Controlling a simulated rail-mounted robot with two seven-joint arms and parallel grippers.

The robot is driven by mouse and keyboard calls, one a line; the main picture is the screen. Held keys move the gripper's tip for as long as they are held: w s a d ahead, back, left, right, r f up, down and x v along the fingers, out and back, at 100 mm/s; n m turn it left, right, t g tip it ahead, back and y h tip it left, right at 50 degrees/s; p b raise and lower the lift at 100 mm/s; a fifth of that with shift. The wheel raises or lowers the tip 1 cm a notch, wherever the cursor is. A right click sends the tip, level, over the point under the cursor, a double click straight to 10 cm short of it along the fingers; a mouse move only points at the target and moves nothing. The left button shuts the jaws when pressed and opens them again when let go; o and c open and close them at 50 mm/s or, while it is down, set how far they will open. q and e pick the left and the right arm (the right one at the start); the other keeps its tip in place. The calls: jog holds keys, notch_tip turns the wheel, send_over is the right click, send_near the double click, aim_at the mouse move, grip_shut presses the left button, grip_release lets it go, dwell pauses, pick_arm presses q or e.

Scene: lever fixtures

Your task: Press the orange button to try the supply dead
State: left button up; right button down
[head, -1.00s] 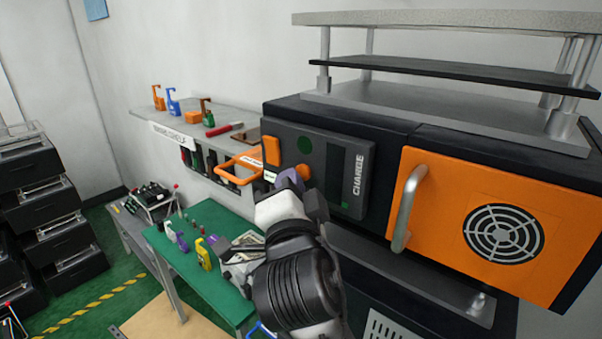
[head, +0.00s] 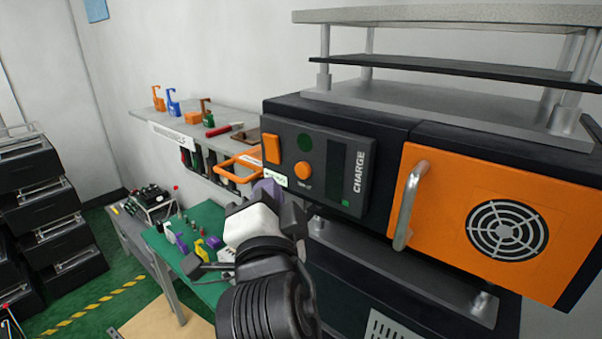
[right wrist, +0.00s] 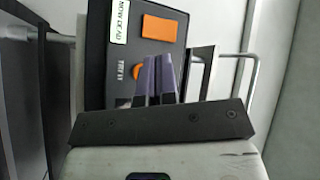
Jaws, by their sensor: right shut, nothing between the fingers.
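The round orange button (head: 303,170) is on the grey CHARGE panel (head: 322,187), above a small label. It shows fully in the head view. In the right wrist view the button (right wrist: 138,72) is partly hidden behind a finger. My right gripper (head: 268,188) is shut and empty, with its purple fingertips in front of the panel's lower left, left of and below the button. The fingers also show in the right wrist view (right wrist: 157,70). They look apart from the button in the head view. My left gripper is not in view.
An orange rectangular piece (head: 271,149) and a dark green round lamp (head: 305,143) sit on the panel above the button. A small green light (head: 345,203) shows lower right. An orange door with a handle (head: 411,205) is to the right. A green bench (head: 205,217) stands below left.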

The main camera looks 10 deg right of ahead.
jog(key=shift+s+a, duration=0.65)
dwell(0.3)
